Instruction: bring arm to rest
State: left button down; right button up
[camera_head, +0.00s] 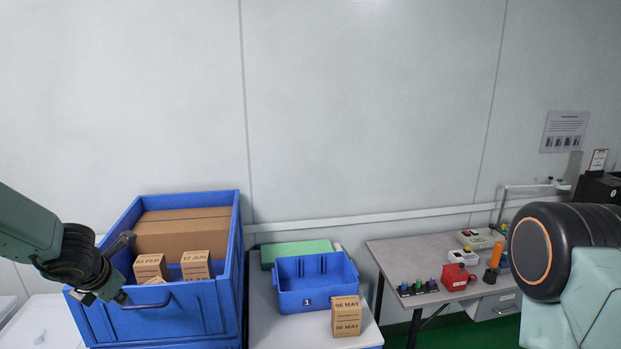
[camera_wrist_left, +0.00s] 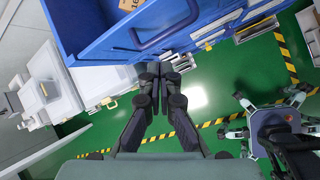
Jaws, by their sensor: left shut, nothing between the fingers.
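My left arm comes in from the left in the head view. Its gripper (camera_head: 117,296) is by the front left of the large blue crate (camera_head: 160,309), partly lost against it. In the left wrist view the two dark fingers of my left gripper (camera_wrist_left: 163,70) are together and empty, over the green floor beside the blue crate (camera_wrist_left: 92,30). My right arm shows only as a thick black joint and a pale link at the right edge of the head view. Its gripper is out of view.
Small cartons (camera_head: 150,267) and a big box (camera_head: 182,233) are in the crate. A small blue bin (camera_head: 313,301) and a "06 MAY" carton (camera_head: 346,316) stand on a white table. A grey workbench (camera_head: 400,255) holds testers. Green floor (camera_wrist_left: 205,82) is open below the gripper.

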pick_arm(q)
jog(key=s+d+f+m+b, duration=0.4)
jog(key=s+f+m, duration=0.1)
jog(key=f+m, duration=0.3)
jog(key=s+d+f+m+g+b, duration=0.1)
jog(key=s+d+f+m+b, duration=0.2)
jog(key=s+f+m, duration=0.35)
jog(key=s+d+f+m+b, duration=0.3)
jog(key=d+f+m+b, duration=0.1)
jog(key=f+m, duration=0.5)
jog(key=s+d+f+m+g+b, duration=0.1)
jog(key=s+d+f+m+b, duration=0.2)
jog(key=s+f, duration=0.4)
jog(key=s+d+f+m+g+h+b, duration=0.1)
jog(key=s+d+f+m+g+b, duration=0.1)
jog(key=s+f+b, duration=0.4)
jog(key=s+d+f+m+g+h+b, duration=0.1)
jog(key=s+d+f+m+b, duration=0.3)
jog(key=s+f, duration=0.4)
jog(key=shift+s+d+f+g+b, duration=0.2)
jog(key=shift+s+g+b, duration=0.35)
jog(key=shift+s, duration=0.55)
jog(key=shift+a+f, duration=0.1)
jog(key=shift+f, duration=0.1)
